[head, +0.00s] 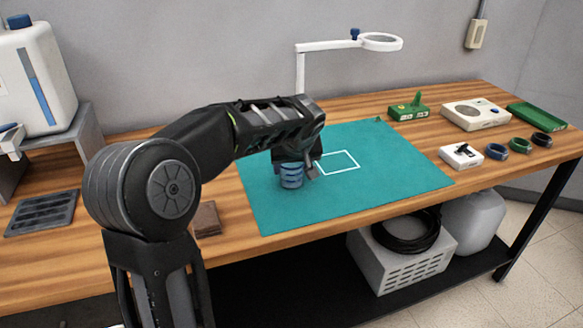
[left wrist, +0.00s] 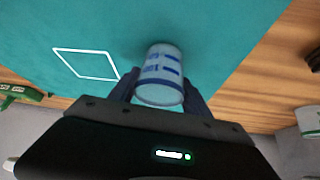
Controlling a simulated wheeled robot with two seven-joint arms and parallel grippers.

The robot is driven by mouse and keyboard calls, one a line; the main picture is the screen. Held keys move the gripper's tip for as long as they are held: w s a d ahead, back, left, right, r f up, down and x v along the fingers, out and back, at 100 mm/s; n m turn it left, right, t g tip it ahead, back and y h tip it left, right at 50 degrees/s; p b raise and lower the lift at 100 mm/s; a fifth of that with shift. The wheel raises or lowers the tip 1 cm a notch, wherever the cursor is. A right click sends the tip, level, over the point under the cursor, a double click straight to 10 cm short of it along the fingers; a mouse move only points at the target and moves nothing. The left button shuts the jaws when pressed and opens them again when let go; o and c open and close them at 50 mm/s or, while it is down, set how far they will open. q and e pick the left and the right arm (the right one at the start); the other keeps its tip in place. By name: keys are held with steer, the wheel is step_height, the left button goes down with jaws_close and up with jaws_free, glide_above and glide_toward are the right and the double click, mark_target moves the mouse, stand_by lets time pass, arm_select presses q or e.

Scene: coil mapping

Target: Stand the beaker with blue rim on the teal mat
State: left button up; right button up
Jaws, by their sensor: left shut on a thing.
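The beaker with blue rim (head: 291,176) is pale blue with darker blue bands. In the head view it is upright at the teal mat (head: 400,165), left of the white outlined square on it. My left gripper (head: 294,168) is shut on the beaker from above. In the left wrist view the beaker (left wrist: 160,80) sits between the two dark fingers of my left gripper (left wrist: 163,92), over the teal mat (left wrist: 210,25). I cannot tell whether its base touches the mat. My right gripper is not in view.
A white magnifier lamp (head: 381,42) stands behind the mat. A green device (head: 409,108), a white box (head: 461,156) and coils (head: 495,151) are at the right. A dark tray (head: 42,213) and brown block (head: 206,219) are at the left. The mat's right half is clear.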

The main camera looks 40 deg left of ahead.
arm_select(q)
steer(key=shift+f, duration=0.2)
steer(key=shift+f, duration=0.2)
steer(key=o, duration=1.5)
steer(key=shift+r, duration=0.15)
steer(key=shift+r, duration=0.2)
steer(key=v, duration=1.1)
steer(key=shift+s+d+r, duration=0.15)
steer(key=shift+s+r, duration=0.1)
steer(key=shift+r, duration=0.05)
